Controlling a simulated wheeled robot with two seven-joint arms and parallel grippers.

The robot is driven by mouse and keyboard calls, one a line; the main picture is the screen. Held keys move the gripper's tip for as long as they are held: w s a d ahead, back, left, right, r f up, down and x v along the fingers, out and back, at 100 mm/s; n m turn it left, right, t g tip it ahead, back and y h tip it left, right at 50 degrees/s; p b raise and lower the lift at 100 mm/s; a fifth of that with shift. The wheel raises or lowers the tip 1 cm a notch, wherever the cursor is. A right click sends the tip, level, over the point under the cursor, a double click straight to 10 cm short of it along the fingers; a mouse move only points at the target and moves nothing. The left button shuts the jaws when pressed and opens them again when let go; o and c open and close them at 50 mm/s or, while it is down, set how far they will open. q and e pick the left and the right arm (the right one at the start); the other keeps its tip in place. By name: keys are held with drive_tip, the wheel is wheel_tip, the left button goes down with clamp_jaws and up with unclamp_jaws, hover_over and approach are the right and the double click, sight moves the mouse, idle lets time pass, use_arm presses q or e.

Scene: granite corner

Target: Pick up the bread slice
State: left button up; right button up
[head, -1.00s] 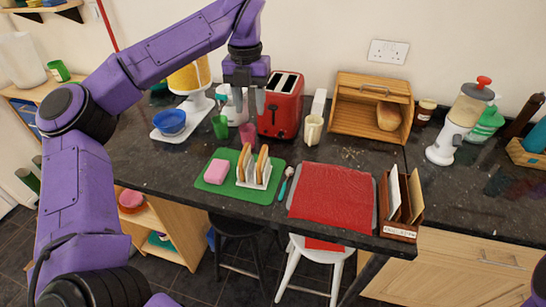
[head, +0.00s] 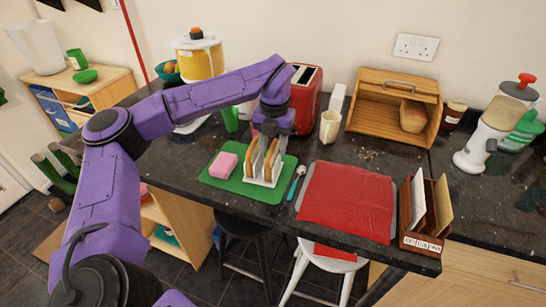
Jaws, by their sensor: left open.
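Several bread slices (head: 253,160) stand upright in a white toast rack (head: 260,182) on a green mat (head: 222,175). My left gripper (head: 265,147) points down directly over the rack, with its fingers open around the upper part of the bread. The fingers partly hide the slices, and I cannot tell whether they touch the bread. My right gripper does not show.
A pink sponge-like block (head: 223,165) lies left of the rack, and a teal-handled spoon (head: 296,182) lies right of it. A red toaster (head: 304,100) and a cream cup (head: 330,126) stand behind. A red cloth (head: 345,200) and a wooden letter holder (head: 424,225) are to the right.

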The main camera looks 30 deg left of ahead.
use_arm(q)
drive_tip(key=shift+a+f, duration=0.15)
drive_tip(key=shift+f, duration=0.4)
clamp_jaws()
wheel_tip(320, 180, up, 10)
drive_tip(key=shift+r+b, duration=0.1)
drive_tip(key=shift+b, duration=0.55)
